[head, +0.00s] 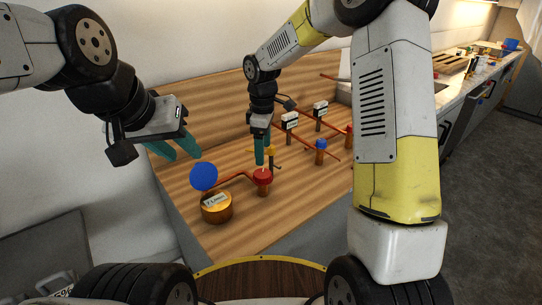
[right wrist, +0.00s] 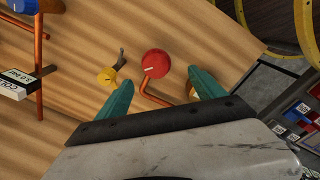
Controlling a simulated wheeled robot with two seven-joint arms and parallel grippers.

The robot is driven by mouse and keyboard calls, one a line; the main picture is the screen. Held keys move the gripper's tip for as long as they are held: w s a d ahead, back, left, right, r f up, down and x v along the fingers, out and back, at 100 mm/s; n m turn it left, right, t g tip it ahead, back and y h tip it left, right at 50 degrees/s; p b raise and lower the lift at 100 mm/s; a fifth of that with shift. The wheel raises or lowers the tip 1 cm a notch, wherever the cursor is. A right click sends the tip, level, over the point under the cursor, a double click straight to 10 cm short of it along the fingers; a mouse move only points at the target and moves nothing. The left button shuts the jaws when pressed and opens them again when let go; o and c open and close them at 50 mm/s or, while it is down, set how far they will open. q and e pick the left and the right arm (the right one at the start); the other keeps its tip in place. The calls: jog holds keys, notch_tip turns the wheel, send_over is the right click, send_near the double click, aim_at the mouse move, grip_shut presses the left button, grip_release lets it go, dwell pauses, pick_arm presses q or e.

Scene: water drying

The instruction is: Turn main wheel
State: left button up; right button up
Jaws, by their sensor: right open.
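A red round wheel (head: 262,176) stands upright on a copper pipe near the front of the wooden counter. It also shows in the right wrist view (right wrist: 155,63), with a white mark on top. My right gripper (head: 261,163) points down just behind the wheel. In the right wrist view its teal fingers (right wrist: 160,79) are spread and empty, with the wheel between and just beyond the tips. I cannot tell whether they touch it. My left gripper (head: 184,157) hangs at the left above the counter edge, with its teal fingers apart and empty.
A brass meter (head: 216,209) with a raised blue lid (head: 204,176) sits left of the wheel. A small yellow tap (right wrist: 107,77) is close behind it. Copper pipes, a blue knob (head: 321,145), another red knob (head: 349,131) and labels stand further right.

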aim_at(263, 173)
jog(key=f, duration=0.1)
jog(key=w, duration=0.1)
jog(key=f, duration=0.1)
jog(key=shift+w+a+f+n, duration=0.25)
jog(key=shift+w+f+n, duration=0.05)
jog(key=shift+n, duration=0.1)
jog(key=shift+w+f, duration=0.1)
jog(key=shift+f, duration=0.25)
notch_tip(263, 173, down, 7)
jog(key=shift+f, duration=0.1)
jog(key=c, duration=1.4)
